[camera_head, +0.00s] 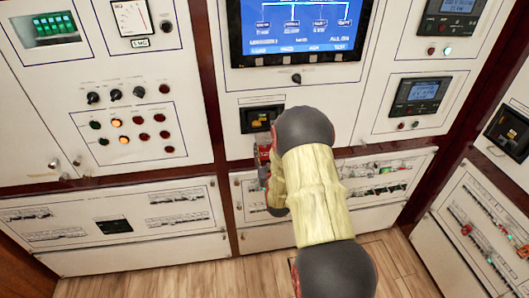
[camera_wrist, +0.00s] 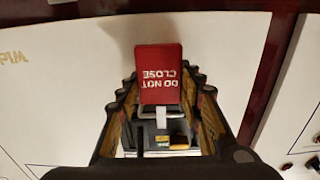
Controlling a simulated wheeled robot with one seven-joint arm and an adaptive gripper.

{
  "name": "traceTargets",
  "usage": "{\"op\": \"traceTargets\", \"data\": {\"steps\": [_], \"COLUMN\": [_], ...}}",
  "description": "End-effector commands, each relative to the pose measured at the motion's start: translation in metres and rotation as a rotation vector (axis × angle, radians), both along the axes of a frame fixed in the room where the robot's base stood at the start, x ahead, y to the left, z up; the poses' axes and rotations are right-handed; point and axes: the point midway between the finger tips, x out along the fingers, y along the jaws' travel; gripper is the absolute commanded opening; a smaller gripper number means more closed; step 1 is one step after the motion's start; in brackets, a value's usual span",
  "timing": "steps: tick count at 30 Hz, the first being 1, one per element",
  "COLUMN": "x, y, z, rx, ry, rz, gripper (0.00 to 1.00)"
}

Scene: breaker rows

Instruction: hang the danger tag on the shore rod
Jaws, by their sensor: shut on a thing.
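The red danger tag (camera_wrist: 160,75) reads "DO NOT CLOSE", upside down in the wrist view. My gripper (camera_wrist: 160,110) is shut on it, with a finger on each side. In the head view, a bit of red from the tag (camera_head: 264,152) shows left of my arm, just below a black-framed breaker (camera_head: 261,118) with a yellow part. My gripper there is mostly hidden by my arm. In the wrist view, the breaker (camera_wrist: 178,145) shows between the fingers, beyond the tag. I cannot clearly make out the shore rod or whether the tag touches it.
A large blue screen (camera_head: 300,28) is above the breaker. Panels with knobs and lamps (camera_head: 127,125) stand to the left, and meters (camera_head: 418,95) to the right. Another black-framed breaker (camera_head: 512,130) is at the right edge. Rows of small breakers (camera_head: 390,178) line the lower panels.

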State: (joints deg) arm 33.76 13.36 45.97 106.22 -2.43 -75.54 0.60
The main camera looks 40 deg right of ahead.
Motion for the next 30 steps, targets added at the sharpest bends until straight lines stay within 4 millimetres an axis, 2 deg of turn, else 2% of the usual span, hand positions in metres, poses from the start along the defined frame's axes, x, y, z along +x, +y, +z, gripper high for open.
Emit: {"op": "traceTargets", "data": {"steps": [10, 11, 22, 30], "x": [-0.0001, -0.0001, -0.0001, -0.0005], "y": [-0.0001, -0.0001, 0.0, 0.0002], "z": [-0.0006, -0.0006, -0.0008, -0.0011], "rx": [0.0, 0.0, 0.0, 0.0], "ry": [0.0, 0.0, 0.0, 0.0], "rz": [0.0, 0.0, 0.0, 0.0], "gripper": [0.12, 0.37, 0.58, 0.58]}}
